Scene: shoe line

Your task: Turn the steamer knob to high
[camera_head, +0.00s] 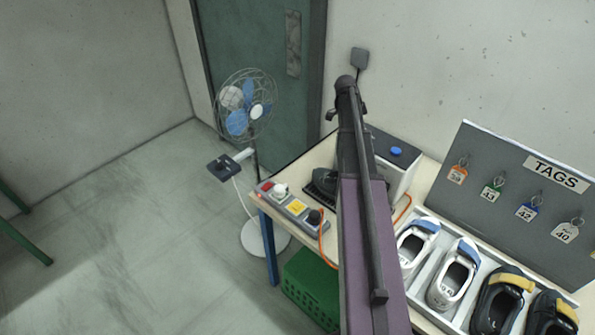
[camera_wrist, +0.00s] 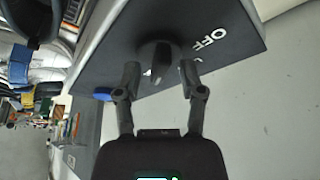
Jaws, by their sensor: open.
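The steamer (camera_head: 402,172) is a pale box with a dark panel and a blue button on top, standing on the bench, partly hidden by my arm. In the wrist view its dark panel (camera_wrist: 225,22) carries white "OFF" lettering to the right of the knob. The dark round knob (camera_wrist: 158,48) has a raised grip bar. My gripper (camera_wrist: 160,76) is open, with one finger on each side of the knob's bar in the picture; whether they touch it I cannot tell. Other dial lettering is mostly hidden by the fingers.
A black iron-like handpiece (camera_head: 323,182) and a switch box (camera_head: 293,208) with an orange cable lie at the bench's left end. A shoe tray (camera_head: 424,316) and a TAGS board (camera_head: 500,170) stand to the right. A fan (camera_head: 244,108) stands on the floor, left.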

